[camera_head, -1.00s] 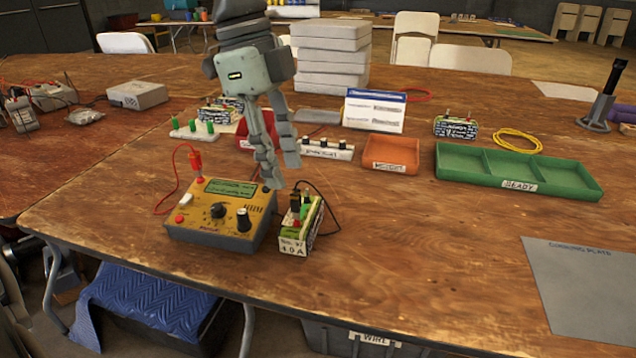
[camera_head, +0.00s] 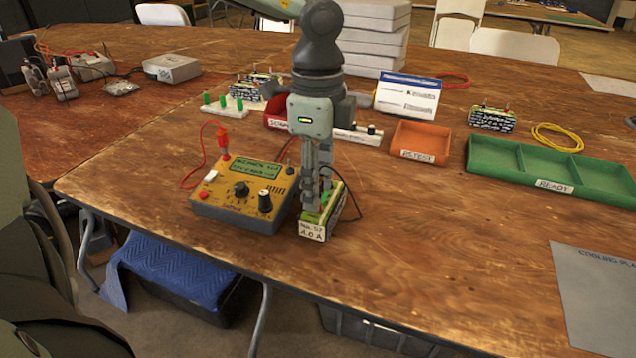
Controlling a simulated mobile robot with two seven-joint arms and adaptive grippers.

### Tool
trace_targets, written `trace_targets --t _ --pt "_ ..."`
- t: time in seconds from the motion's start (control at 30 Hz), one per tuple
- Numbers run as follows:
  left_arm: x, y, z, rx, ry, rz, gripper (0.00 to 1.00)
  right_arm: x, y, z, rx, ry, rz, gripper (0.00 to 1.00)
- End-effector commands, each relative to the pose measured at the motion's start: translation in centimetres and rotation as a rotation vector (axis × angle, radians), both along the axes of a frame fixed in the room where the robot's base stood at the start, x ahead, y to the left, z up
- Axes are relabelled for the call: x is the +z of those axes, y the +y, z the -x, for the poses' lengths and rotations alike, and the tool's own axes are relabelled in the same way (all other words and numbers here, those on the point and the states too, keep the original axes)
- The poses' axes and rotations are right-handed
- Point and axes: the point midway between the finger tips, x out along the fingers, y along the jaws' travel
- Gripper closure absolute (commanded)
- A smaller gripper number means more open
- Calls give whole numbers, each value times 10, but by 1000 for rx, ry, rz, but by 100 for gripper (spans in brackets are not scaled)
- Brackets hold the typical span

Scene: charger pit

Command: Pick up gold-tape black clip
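A black cable (camera_head: 353,203) comes out at the right of the fingers and loops beside the pack. The fingers look close together, but I cannot tell whether they are closed on the clip. My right gripper is not in view.
A red plug (camera_head: 222,139) with a red wire stands at the charger's back left. Behind are a red tray (camera_head: 277,118), an orange tray (camera_head: 420,145) and a green tray (camera_head: 550,166). A grey plate (camera_head: 600,300) lies front right. The middle of the table is clear.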

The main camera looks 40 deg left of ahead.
Motion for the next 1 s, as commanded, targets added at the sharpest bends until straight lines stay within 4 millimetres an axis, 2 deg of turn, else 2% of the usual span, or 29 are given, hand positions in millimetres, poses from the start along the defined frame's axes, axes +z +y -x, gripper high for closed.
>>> trace_targets --t 0.13,0.43,0.77,0.87,1.0 --pt "0 0 0 0 0 0 65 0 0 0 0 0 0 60" --pt "0 0 0 0 1 1 100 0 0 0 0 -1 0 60" --pt "2 0 0 0 0 0 100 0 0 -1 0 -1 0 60" --pt "7 0 0 0 -1 0 100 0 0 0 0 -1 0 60" --pt "24 0 -1 0 -4 0 100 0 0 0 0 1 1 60"
